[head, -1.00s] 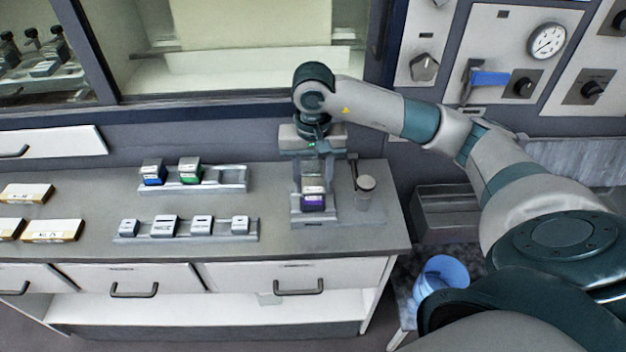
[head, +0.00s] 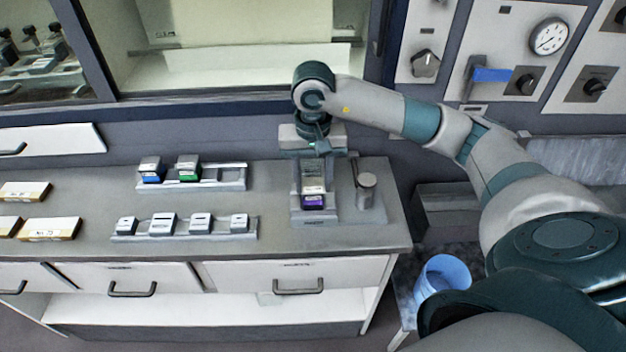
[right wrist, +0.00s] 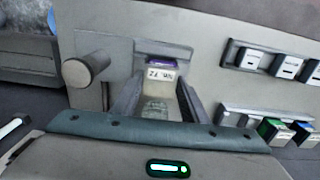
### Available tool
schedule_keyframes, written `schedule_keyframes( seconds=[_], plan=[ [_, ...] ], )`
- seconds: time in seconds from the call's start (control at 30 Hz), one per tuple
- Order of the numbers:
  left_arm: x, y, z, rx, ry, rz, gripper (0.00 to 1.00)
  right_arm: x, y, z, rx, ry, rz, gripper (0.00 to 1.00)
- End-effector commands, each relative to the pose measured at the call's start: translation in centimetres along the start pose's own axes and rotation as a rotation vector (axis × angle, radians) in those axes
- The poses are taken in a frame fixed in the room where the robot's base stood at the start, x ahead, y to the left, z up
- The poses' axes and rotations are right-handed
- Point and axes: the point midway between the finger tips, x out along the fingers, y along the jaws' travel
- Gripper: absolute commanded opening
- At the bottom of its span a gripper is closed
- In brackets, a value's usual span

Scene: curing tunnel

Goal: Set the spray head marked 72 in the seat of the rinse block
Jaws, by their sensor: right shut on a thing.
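The spray head marked 72 (head: 314,201) has a purple body and a pale labelled top. It is at the front of the grey rinse block (head: 345,215) on the right of the bench. My right gripper (head: 313,180) reaches down over the block and is shut on this spray head. In the right wrist view the label of the spray head (right wrist: 158,73) reads 72, between the ends of the two fingers (right wrist: 157,90). The seat is hidden under the head and fingers, so I cannot tell whether the head is fully down. My left gripper is not in view.
A round-topped post (head: 366,190) stands on the block, close right of my gripper. Left are a rear rack (head: 215,185) with blue and green heads and a front rack (head: 185,236) with several pale ones. White boxes (head: 50,228) lie far left. A blue bin (head: 443,275) stands right.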

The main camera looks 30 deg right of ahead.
Motion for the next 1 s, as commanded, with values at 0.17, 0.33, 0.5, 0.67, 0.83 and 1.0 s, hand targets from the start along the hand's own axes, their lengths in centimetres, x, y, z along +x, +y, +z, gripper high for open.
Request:
schedule_keyframes(
  seconds=[0.17, 0.33, 0.5, 0.67, 0.83, 1.0],
  plan=[
    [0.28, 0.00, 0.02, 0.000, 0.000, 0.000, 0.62, 0.16, -0.01, -0.02, 0.000, 0.001, -0.001, 0.14],
    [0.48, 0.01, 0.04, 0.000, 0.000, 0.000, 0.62, 0.31, 0.00, -0.02, 0.000, 0.001, -0.001, 0.14],
    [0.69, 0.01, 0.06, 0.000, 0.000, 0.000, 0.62, 0.46, 0.00, -0.02, 0.000, 0.001, -0.001, 0.14],
    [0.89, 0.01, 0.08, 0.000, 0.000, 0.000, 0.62, 0.59, 0.00, -0.02, 0.000, 0.001, -0.001, 0.14],
    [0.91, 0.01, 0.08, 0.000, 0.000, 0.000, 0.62, 0.59, 0.00, -0.02, 0.000, 0.001, -0.001, 0.57],
    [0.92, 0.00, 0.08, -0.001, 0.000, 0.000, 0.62, 0.62, 0.00, -0.01, 0.000, 0.001, 0.000, 0.62]
  ],
)
